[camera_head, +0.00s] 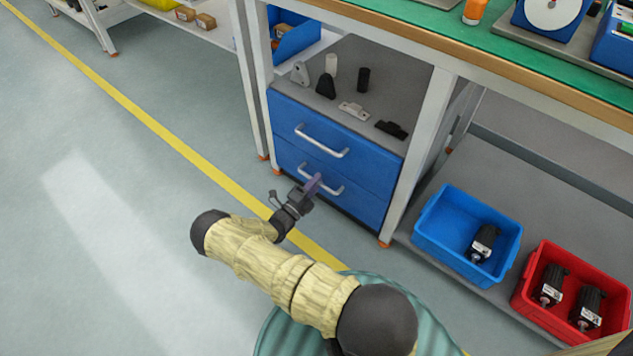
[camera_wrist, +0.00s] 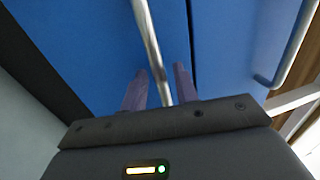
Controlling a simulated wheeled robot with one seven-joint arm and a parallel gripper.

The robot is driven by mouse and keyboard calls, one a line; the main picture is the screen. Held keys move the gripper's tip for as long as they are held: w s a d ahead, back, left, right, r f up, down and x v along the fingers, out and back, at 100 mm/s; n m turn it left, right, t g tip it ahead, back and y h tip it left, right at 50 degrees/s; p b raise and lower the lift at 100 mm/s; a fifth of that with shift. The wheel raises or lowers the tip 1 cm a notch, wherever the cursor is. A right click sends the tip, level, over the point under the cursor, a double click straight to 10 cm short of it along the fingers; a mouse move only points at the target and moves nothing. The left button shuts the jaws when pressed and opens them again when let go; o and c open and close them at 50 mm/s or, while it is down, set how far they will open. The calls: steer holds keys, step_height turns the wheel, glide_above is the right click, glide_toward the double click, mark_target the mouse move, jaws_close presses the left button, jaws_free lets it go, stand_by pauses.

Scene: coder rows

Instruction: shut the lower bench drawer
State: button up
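The lower bench drawer (camera_head: 357,204) is a blue front with a silver bar handle (camera_head: 333,189), below a matching upper drawer (camera_head: 320,133). Its front looks about in line with the upper one; I cannot tell whether it stands slightly out. A gap shows on each side of the bar. The lower drawer front (camera_wrist: 90,45) fills the left of that view.
The upper handle (camera_wrist: 297,45) is at the right of the wrist view. Small parts stand on the grey cabinet top (camera_head: 385,70). A blue bin (camera_head: 433,240) and a red bin (camera_head: 525,300) sit on the low shelf at right. The floor (camera_head: 130,200) left is clear.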

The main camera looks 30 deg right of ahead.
steer(key=b+v, duration=0.2)
steer(key=v, duration=1.4)
steer(key=shift+a, duration=0.25)
steer(key=shift+w, duration=0.1)
steer(key=shift+a, duration=0.1)
